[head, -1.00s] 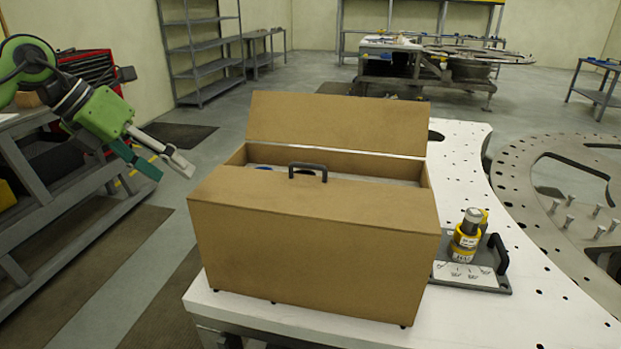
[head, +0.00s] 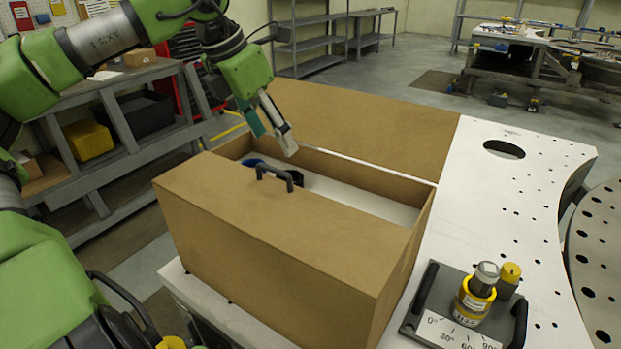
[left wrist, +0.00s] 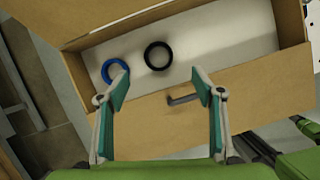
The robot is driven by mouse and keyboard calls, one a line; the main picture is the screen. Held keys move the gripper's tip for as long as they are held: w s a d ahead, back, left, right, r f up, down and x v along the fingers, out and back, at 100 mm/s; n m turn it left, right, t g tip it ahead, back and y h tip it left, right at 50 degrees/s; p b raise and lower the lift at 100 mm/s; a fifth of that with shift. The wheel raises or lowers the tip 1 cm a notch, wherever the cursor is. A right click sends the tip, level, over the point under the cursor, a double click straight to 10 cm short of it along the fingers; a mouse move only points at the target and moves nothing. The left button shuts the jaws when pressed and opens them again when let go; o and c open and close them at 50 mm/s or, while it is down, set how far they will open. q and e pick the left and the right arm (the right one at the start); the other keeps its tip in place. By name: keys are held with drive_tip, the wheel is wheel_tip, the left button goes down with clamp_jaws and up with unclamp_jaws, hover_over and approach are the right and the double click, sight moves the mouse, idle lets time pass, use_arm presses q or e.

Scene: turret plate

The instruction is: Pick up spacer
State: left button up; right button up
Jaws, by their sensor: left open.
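A brown box (head: 290,262) with a black handle (head: 275,177) on its front top panel stands on the white table. Its back lid is folded open. In the left wrist view a blue ring (left wrist: 106,76) and a black ring (left wrist: 147,57) lie apart on the white floor inside; I cannot tell which is the spacer. In the head view the rings are partly hidden behind the front panel and handle. My left gripper (head: 272,143) is open and empty above the box opening, fingers pointing down. It also shows in the left wrist view (left wrist: 160,82). My right gripper is not in view.
A grey plate with an angle scale (head: 440,332), black handles and a yellow-and-silver cylinder (head: 474,296) stands right of the box. A perforated white table (head: 500,165) extends behind it. Grey shelving (head: 130,150) stands at the left. The box walls surround the rings.

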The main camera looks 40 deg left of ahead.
use_arm(q)
drive_tip(key=f, duration=0.2)
drive_tip(key=a+f+p, duration=0.1)
drive_tip(key=f, duration=0.1)
drive_tip(key=shift+w+a+f, duration=0.1)
drive_tip(key=shift+w+f, duration=0.1)
drive_tip(key=shift+f, duration=0.1)
drive_tip(key=shift+w+d+f, duration=0.35)
drive_tip(key=shift+w+f, duration=0.3)
drive_tip(key=shift+f, duration=0.05)
drive_tip(key=shift+w+d+f+p, duration=0.25)
drive_tip(key=shift+f+p, duration=0.1)
drive_tip(key=shift+p, duration=0.25)
drive_tip(key=p+x, duration=0.1)
drive_tip(key=x, duration=0.2)
drive_tip(key=shift+a+p, duration=0.1)
drive_tip(key=shift+p, duration=0.2)
drive_tip(key=shift+w+f, duration=0.3)
drive_tip(key=shift+f, duration=0.25)
drive_tip(key=c, duration=1.2)
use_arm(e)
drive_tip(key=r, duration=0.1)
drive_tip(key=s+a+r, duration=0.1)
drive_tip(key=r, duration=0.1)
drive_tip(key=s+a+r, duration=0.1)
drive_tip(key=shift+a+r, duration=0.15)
